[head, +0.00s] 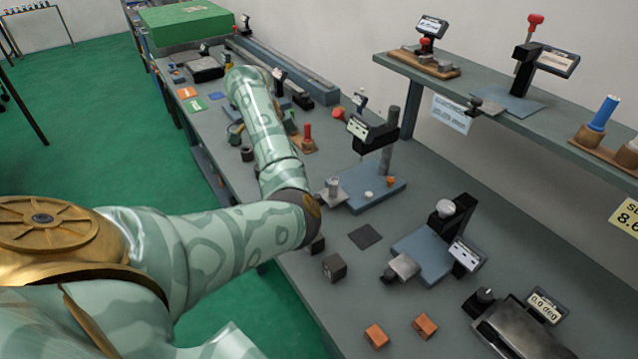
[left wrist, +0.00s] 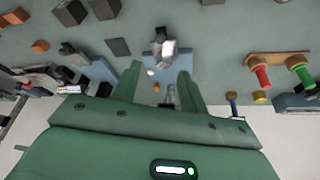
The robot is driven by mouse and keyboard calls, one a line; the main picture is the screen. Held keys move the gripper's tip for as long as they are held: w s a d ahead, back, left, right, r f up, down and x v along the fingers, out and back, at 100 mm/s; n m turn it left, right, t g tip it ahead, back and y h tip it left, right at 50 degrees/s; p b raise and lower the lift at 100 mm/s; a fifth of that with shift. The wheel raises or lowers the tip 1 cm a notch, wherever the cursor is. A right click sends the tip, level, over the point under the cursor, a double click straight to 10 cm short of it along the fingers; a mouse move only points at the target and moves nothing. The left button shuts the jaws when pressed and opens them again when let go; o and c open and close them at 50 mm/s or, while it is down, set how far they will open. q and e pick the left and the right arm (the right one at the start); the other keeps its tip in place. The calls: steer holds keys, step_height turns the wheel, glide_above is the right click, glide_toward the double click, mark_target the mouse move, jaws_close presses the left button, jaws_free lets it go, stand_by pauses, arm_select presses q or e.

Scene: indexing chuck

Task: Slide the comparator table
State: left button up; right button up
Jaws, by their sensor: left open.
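A comparator stand with a blue base (head: 380,187), a dark post and a tilted display (head: 358,128) stands mid-bench. A silver block-like table (head: 333,194) sits at the base's front left edge, beside my left arm. In the left wrist view the silver table (left wrist: 164,46) and blue base (left wrist: 182,62) lie beyond the fingertips. My left gripper (left wrist: 160,72) is open, with nothing seen held; whether it touches the stand cannot be told. My left arm hides its gripper in the head view. My right gripper is not in view.
A second blue-based stand (head: 425,252) is to the right, with orange blocks (head: 425,326) in front. Dark blocks (head: 334,267) lie near the bench's front edge. Red and green handles (left wrist: 260,75) stand on a wooden base. A raised shelf (head: 560,140) runs behind.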

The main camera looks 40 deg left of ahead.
mark_target(339, 191)
arm_select(q)
steer(key=b+x, duration=0.7)
steer(key=x, duration=0.5)
steer(key=shift+f, duration=0.4)
steer(key=shift+w+d+f+b, duration=0.2)
steer(key=shift+w+f+b, duration=0.1)
steer(key=shift+f, duration=0.3)
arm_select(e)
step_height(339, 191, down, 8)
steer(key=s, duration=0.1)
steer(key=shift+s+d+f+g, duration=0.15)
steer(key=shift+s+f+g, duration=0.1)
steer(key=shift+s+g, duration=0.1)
arm_select(q)
steer(key=shift+s, duration=0.1)
steer(key=shift+c, duration=0.3)
